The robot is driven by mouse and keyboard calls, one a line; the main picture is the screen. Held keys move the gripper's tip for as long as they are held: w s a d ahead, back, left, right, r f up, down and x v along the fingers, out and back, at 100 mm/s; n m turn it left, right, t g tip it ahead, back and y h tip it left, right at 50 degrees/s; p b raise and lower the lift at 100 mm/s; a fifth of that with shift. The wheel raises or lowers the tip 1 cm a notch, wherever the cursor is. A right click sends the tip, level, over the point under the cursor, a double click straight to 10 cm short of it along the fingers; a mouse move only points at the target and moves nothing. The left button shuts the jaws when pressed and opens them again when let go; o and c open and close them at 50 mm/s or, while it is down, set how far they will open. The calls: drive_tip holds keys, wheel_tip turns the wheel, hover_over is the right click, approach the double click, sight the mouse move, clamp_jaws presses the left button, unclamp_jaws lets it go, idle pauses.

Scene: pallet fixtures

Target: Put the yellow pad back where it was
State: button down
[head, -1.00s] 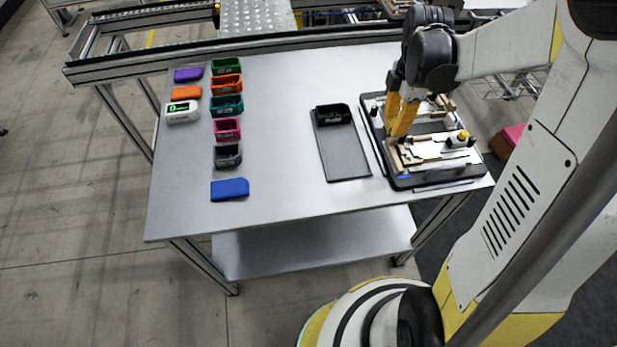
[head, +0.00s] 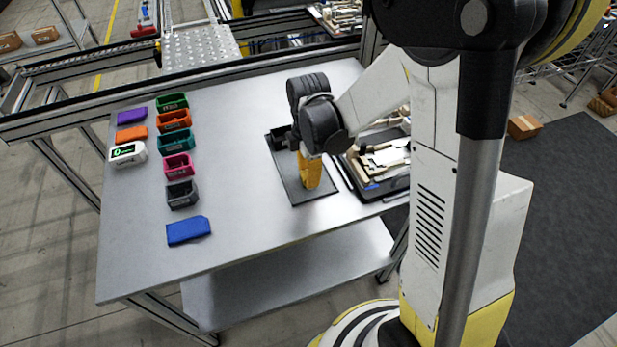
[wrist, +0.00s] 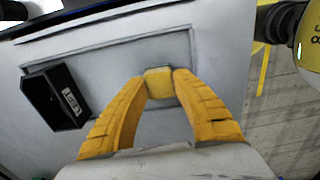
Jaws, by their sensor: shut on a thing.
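In the wrist view my gripper (wrist: 160,88) has its two yellow fingers closed on a small yellow pad (wrist: 159,81), held between the fingertips. In the head view my gripper (head: 311,180) points down over the dark grey mat (head: 287,175), left of the pallet fixture. The pad cannot be made out there against the yellow fingers. The mat also fills the middle of the wrist view (wrist: 120,58). I cannot tell whether the pad touches it. An open black holder (wrist: 55,97) is at the mat's left end in the wrist view; it shows in the head view (head: 278,138) behind my gripper.
The pallet fixture (head: 372,184) with pale parts stands right of the mat, partly hidden by my arm. Several coloured holders stand at the table's left, with purple (head: 131,117), orange (head: 132,134) and blue (head: 188,231) blocks and a white device (head: 128,154). The middle table is clear.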

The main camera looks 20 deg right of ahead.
drive_tip(key=shift+f, duration=0.2)
drive_tip(key=c, duration=1.1)
unclamp_jaws()
